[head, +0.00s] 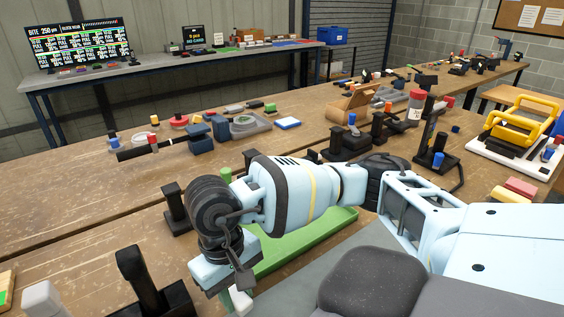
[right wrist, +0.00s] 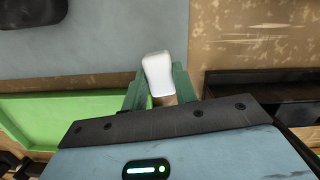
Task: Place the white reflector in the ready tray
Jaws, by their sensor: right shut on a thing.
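My right gripper (head: 238,290) points down near the front of the bench and is shut on the white reflector (head: 240,301). In the right wrist view, the white reflector (right wrist: 158,74) sits between the green fingers of the gripper (right wrist: 160,90). A green tray (head: 335,222), which looks like the ready tray, lies on the bench behind and right of the gripper, partly hidden by my right arm. In the right wrist view the green tray (right wrist: 45,112) is left of the fingers, and the reflector is outside it. My left gripper is not in view.
Black stands (head: 176,210) rise left of the tray, with another black fixture (head: 140,280) at the front left. A pale block (head: 42,298) is at the lower left. Small parts and a yellow-framed fixture (head: 520,130) stand farther back. The bench's left middle (head: 70,205) is clear.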

